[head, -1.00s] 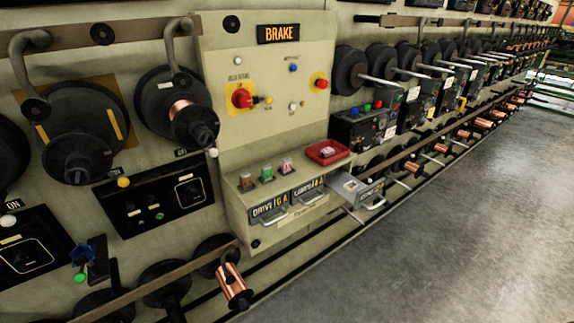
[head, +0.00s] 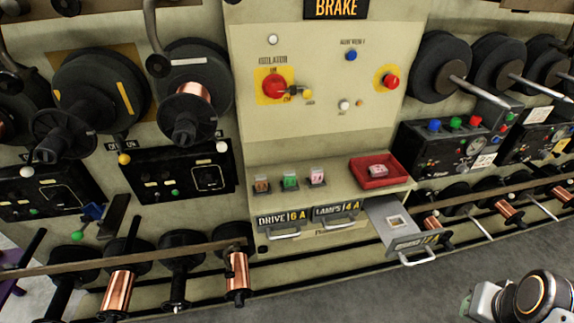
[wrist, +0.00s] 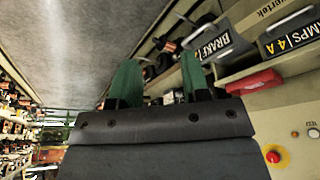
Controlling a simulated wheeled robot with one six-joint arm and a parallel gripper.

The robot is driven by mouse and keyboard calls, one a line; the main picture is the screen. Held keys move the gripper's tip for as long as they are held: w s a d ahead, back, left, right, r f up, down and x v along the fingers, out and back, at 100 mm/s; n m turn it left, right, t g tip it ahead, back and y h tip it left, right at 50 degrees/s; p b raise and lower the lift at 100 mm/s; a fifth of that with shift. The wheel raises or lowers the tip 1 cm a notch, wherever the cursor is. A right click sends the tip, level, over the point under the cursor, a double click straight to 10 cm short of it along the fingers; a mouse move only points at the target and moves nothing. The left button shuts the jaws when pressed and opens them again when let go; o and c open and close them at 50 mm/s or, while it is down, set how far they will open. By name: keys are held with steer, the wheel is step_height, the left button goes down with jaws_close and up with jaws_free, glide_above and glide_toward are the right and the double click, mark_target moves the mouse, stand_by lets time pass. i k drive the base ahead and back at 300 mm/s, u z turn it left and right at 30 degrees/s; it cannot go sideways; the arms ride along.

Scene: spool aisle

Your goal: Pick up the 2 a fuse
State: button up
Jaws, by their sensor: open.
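In the head view, a pink fuse (head: 317,177) stands at the right end of a row of three on the panel's ledge, with a green fuse (head: 290,180) and a brown fuse (head: 261,184) to its left. Another pink fuse (head: 377,170) lies in the red tray (head: 363,182) at the ledge's right end. The print on both pink fuses is too small to read surely. In the wrist view, my gripper (wrist: 158,76) has its green fingers apart with nothing between them. The red tray (wrist: 254,82) is beyond and to their right there.
A drawer (head: 383,214) stands pulled out below the red tray, with an empty-looking square socket inside. The DRIVE 6 A drawer (head: 281,225) and LAMPS 4 A drawer (head: 337,213) are closed. A red isolator knob (head: 274,86) is above the ledge. Copper spools line both sides.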

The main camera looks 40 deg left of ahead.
mark_target(317, 172)
steer(key=u, duration=0.9)
steer(key=i, duration=0.8)
steer(key=u, duration=1.05)
